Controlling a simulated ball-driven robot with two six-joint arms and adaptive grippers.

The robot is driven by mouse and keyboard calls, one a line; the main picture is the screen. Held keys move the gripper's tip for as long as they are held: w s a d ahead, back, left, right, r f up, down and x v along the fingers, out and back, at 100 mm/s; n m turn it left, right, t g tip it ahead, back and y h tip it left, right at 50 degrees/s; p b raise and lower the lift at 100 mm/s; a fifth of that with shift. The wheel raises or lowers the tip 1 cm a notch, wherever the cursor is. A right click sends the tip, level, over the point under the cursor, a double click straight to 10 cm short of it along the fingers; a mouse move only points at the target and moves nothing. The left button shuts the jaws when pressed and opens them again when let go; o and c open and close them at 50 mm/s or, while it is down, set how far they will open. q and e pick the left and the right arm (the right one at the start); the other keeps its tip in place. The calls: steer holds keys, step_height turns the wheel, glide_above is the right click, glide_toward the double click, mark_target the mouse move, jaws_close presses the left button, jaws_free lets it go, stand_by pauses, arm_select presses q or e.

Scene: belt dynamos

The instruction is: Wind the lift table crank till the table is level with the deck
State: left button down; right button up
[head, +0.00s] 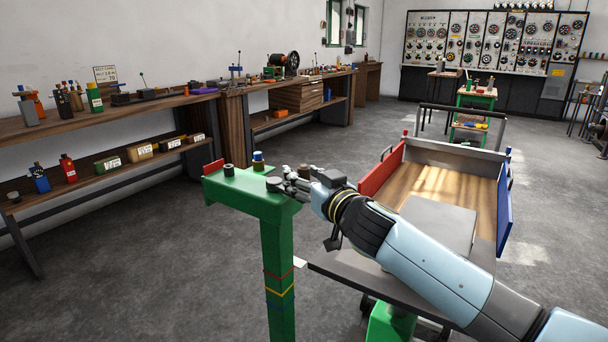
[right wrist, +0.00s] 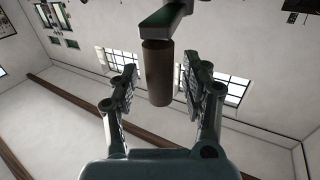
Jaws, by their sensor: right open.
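A green post (head: 277,260) with a flat green top stands at the centre, with red, yellow and blue bands on it. My right gripper (head: 287,184) is at the right end of this top. In the right wrist view, the brown crank handle (right wrist: 157,75) hangs from a crank arm (right wrist: 162,22) between the open, spread fingers (right wrist: 157,85); neither finger visibly touches it. The dark lift table (head: 345,275) is partly hidden behind my right arm. Beyond it is a cart with a wooden deck (head: 465,192); I cannot tell their exact height difference. My left gripper is out of view.
A red flap (head: 382,174) and a blue flap (head: 504,212) flank the deck. A grey plate (head: 437,222) lies by its near end. A dark cylinder (head: 228,170) and a blue-and-yellow piece (head: 258,160) stand on the post's top. A workbench (head: 150,103) lines the left wall; floor between is clear.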

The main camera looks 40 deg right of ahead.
jaws_close()
steer(key=shift+w+f, duration=0.15)
stand_by(0.5)
